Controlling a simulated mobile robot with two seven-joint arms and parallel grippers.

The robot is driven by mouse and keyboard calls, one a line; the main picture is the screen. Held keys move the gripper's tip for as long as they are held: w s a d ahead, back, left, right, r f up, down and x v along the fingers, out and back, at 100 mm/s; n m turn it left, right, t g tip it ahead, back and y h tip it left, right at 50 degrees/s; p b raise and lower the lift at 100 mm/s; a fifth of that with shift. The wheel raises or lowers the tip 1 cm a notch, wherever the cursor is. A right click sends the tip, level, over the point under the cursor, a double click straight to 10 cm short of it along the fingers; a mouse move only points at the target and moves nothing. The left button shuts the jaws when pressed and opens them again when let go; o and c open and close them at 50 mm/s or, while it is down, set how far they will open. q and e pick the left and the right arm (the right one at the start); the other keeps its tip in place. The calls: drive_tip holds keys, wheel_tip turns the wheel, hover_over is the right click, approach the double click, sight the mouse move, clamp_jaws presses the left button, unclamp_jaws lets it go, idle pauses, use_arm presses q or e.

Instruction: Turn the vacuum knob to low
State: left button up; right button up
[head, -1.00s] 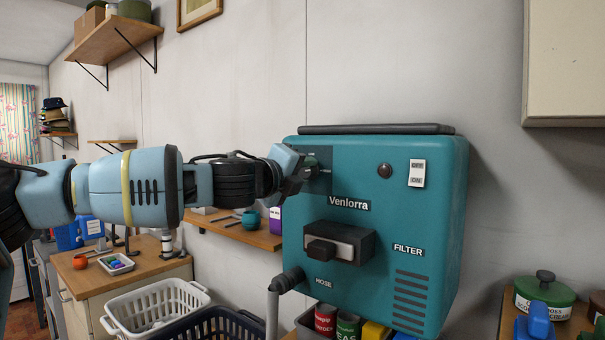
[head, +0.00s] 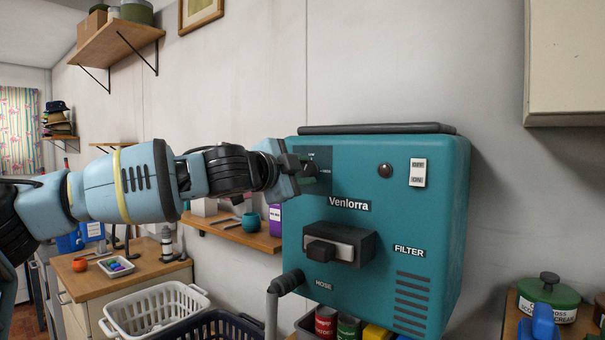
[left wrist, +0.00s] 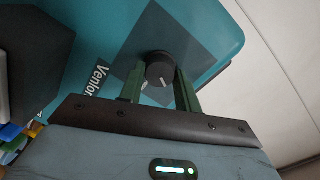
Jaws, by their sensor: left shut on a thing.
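The teal vacuum unit (head: 384,275), labelled Venlorra, is on the wall side of the head view. A dark square dial plate (head: 323,186) is at its upper left front. My left gripper (head: 312,172) is at this plate and covers the knob in the head view. In the left wrist view the round black knob (left wrist: 158,66) with a white mark sits between the green fingertips of my left gripper (left wrist: 160,80), which is shut on it. The plate (left wrist: 172,36) shows behind the knob. The dial's lettering is too small to read. My right gripper is not in view.
A black block-shaped latch (head: 338,244) juts from the unit's front below the plate. A hose fitting (head: 286,282) sticks out at lower left. A wall shelf (head: 236,236), a white basket (head: 140,312) and a wooden cabinet (head: 120,280) stand to the left.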

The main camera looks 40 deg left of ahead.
use_arm(q)
drive_tip(key=n, duration=0.4)
drive_tip(key=shift+n+h+b, duration=0.3)
drive_tip(key=shift+n, duration=0.1)
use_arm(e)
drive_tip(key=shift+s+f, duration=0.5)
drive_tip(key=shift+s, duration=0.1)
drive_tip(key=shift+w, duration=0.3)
use_arm(q)
drive_tip(key=o, duration=1)
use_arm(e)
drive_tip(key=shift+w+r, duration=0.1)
use_arm(q)
drive_tip(key=shift+a, duration=0.1)
drive_tip(key=shift+s+r, duration=0.15)
drive_tip(key=shift+s, duration=0.4)
drive_tip(key=shift+s+d+r+p, duration=0.15)
drive_tip(key=shift+s+p, duration=0.1)
drive_tip(key=shift+s, duration=0.85)
drive_tip(key=shift+s+d+f+p, duration=0.1)
drive_tip(key=shift+s+d+p, duration=0.1)
drive_tip(key=shift+s, duration=0.95)
drive_tip(key=shift+s+d+r+p, duration=0.1)
drive_tip(key=shift+s+p, duration=0.15)
drive_tip(key=shift+s, duration=0.85)
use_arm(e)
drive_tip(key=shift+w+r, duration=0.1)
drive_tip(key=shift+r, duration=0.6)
